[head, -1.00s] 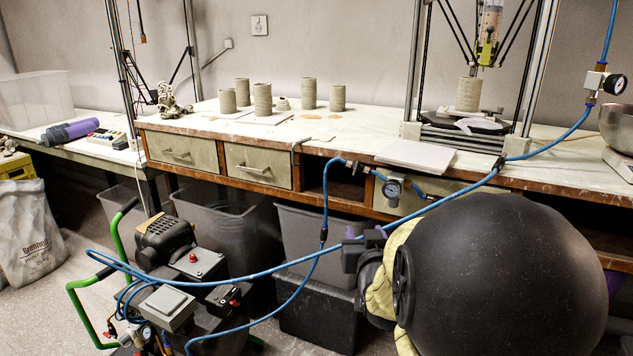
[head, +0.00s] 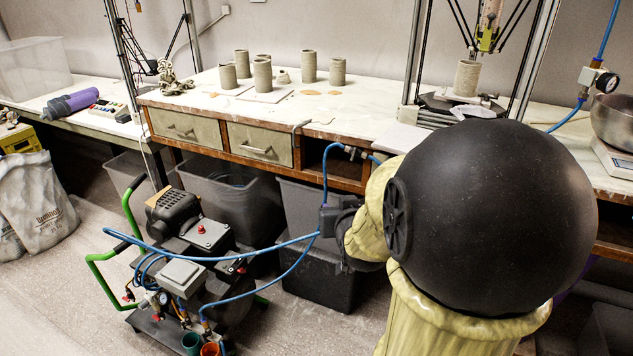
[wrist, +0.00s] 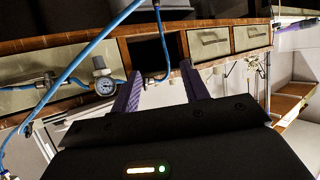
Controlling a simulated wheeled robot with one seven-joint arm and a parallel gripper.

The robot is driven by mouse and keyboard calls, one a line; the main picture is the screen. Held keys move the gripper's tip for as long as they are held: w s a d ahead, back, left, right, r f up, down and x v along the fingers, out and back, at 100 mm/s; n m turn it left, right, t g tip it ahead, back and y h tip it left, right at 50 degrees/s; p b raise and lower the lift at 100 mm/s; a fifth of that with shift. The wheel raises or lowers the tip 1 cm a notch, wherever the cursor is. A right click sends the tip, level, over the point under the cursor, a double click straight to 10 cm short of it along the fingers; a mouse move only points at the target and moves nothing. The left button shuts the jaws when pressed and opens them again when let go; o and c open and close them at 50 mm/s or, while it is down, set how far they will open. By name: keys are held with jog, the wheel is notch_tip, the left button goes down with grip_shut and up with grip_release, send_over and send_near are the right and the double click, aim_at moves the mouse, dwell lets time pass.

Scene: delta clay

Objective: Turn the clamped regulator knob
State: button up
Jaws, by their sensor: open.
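The regulator's round dial gauge (wrist: 104,85) shows at left in the wrist view, on a blue air line along the drawer fronts. A small pale part adjoins the gauge; I cannot tell whether it is the knob. The gauge lies left of the left finger, outside the gap. Only part of the air line's fittings (head: 352,152) shows at the bench edge.
The wooden bench (head: 205,103) has drawers and an open compartment (head: 334,165). A blue hose (head: 235,257) runs in front of it to the compressor (head: 195,235). Grey bins (head: 225,205) stand below. Clay cylinders (head: 262,75) stand on top.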

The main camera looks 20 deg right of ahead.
jog(key=s+a+r+n+g+y+p, duration=0.1)
jog(key=a+r+p, duration=0.6)
jog(key=p, duration=0.7)
jog(key=s+g+y, duration=0.1)
jog(key=s+g, duration=0.1)
jog(key=g, duration=0.1)
jog(key=shift+a+r+n+y, duration=0.15)
jog(key=shift+r+n+y, duration=0.15)
jog(key=shift+r, duration=0.1)
